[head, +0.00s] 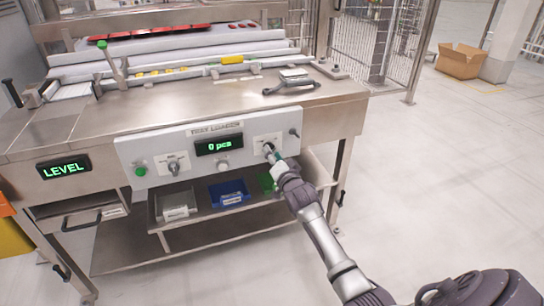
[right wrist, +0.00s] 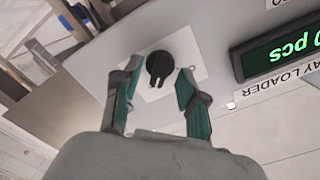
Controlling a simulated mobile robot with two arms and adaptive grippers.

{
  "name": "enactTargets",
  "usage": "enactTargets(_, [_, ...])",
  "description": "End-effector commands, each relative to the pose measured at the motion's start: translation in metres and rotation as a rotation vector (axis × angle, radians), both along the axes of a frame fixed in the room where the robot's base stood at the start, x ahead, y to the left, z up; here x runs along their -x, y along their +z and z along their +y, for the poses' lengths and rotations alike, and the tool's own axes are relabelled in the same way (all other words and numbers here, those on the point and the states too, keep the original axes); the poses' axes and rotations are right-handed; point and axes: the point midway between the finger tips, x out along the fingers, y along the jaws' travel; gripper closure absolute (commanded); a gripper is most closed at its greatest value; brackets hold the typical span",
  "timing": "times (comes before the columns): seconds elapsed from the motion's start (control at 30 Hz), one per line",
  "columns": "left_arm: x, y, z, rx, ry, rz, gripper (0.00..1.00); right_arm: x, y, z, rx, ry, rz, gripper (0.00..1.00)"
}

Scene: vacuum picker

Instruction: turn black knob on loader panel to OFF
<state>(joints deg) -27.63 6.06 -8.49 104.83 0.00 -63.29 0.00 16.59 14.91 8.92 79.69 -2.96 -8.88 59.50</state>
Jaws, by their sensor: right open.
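The black knob (right wrist: 159,66) sits on a pale plate on the loader panel in the right wrist view, between and just beyond my fingertips. In the head view the knob (head: 268,148) shows at the right part of the grey loader panel (head: 222,172), partly hidden by my gripper. My right gripper (head: 274,155) reaches the panel from the lower right. In the right wrist view the right gripper (right wrist: 155,90) is open, its green-padded fingers on either side of the knob, with no contact visible. The knob's label text is too small to read. My left gripper is not in view.
The panel also has a display (head: 219,144) reading 0 pcs, a green button (head: 140,171) and another knob (head: 174,167). Below are a grey bin (head: 176,205) and a blue bin (head: 229,193). A cardboard box (head: 461,62) stands at the back right; the floor at right is clear.

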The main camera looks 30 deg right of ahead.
Motion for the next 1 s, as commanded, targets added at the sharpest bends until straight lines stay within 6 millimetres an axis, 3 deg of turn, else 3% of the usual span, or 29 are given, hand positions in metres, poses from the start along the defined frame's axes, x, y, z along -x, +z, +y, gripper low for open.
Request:
enactTargets(0.4, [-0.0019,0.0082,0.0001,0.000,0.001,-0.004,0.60,-0.0104,0.0003,-0.0026,0.001,0.000,0.000,0.58])
enactTargets(0.43, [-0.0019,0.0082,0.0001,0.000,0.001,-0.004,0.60,-0.0104,0.0003,-0.0026,0.001,0.000,0.000,0.60])
enactTargets(0.67, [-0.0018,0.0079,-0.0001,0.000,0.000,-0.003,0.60,-0.0102,0.0001,-0.0026,0.001,0.000,0.000,0.98])
enactTargets(1.0, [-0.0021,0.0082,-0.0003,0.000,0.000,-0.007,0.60,-0.0101,0.0005,-0.0025,0.018,0.000,0.004,1.00])
